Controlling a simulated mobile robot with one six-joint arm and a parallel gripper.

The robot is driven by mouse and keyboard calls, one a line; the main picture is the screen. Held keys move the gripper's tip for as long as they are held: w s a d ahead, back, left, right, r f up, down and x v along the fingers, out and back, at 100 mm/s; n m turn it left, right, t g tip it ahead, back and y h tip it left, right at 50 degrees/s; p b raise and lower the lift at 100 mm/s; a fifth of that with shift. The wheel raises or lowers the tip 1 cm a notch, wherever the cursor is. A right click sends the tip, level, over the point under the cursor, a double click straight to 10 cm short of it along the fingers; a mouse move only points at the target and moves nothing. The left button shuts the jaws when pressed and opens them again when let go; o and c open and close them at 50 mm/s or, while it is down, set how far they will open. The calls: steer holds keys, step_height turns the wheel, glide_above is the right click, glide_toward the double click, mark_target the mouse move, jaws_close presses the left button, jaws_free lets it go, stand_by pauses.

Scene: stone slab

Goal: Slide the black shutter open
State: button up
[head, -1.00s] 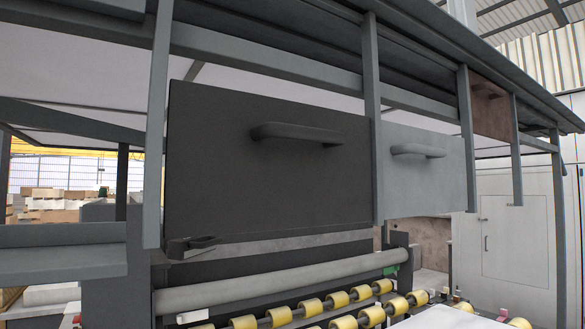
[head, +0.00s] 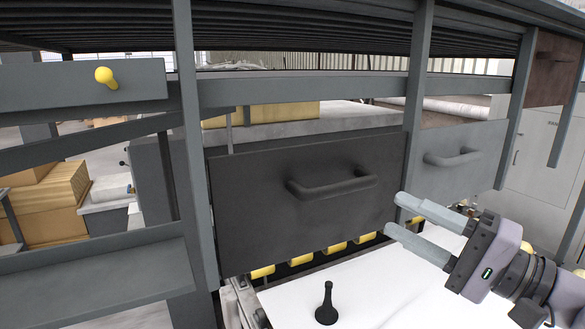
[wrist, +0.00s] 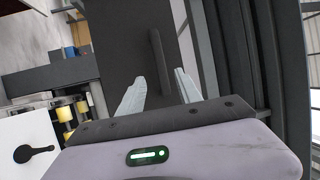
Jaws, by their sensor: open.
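The black shutter (head: 300,225) is a dark flat panel between two grey posts in the head view, with a dark bar handle (head: 333,187) on its upper part. It also shows in the wrist view (wrist: 125,45), turned sideways, with its handle (wrist: 160,62) beyond the fingers. My gripper (head: 395,214) is open and empty, to the right of and below the handle, near the shutter's lower right corner. In the wrist view my gripper's two fingers (wrist: 158,88) stand apart, with the handle's near end seen between them. I see no contact with the handle.
A grey shutter (head: 462,150) with its own handle is to the right, and a brown one (head: 553,70) farther right. A grey post (head: 416,100) stands between the black and grey shutters. Below are a white surface (head: 370,285) with a black pin-shaped object (head: 326,305) and yellow rollers (head: 335,247).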

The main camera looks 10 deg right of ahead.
mark_target(348, 191)
steer(key=p+x, duration=0.4)
steer(key=x, duration=0.7)
steer(key=shift+w+a, duration=0.2)
steer(key=shift+a, duration=0.05)
jaws_close()
stand_by(0.8)
